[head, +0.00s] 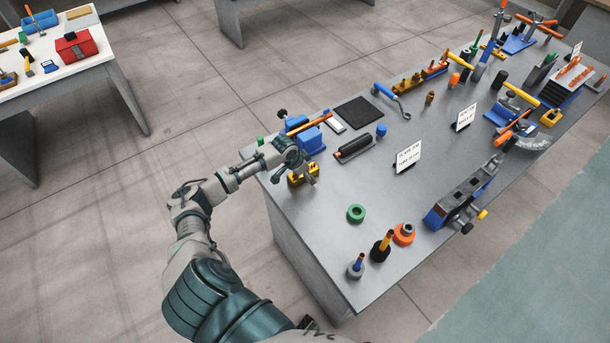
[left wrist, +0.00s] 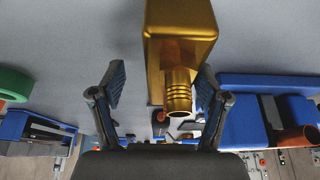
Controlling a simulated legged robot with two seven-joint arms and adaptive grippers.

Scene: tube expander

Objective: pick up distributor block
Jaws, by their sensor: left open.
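The distributor block is a brass-coloured block with a ribbed round fitting. In the left wrist view the block (left wrist: 178,28) is at the top, right of centre, its fitting pointing down between my fingers. In the head view the block (head: 297,180) sits near the left edge of the grey table, partly hidden by my left gripper. My left gripper (head: 308,170) is just over it. In the left wrist view its fingers (left wrist: 158,92) are apart, the right one close to the fitting. I cannot tell whether they touch. My right gripper is not in view.
A blue tool with an orange bar (head: 308,137) stands right behind my left gripper. A dark roller piece (head: 354,148) lies to its right. A green ring (head: 356,213) lies nearer the front. Bare tabletop (head: 335,195) is between the ring and my gripper.

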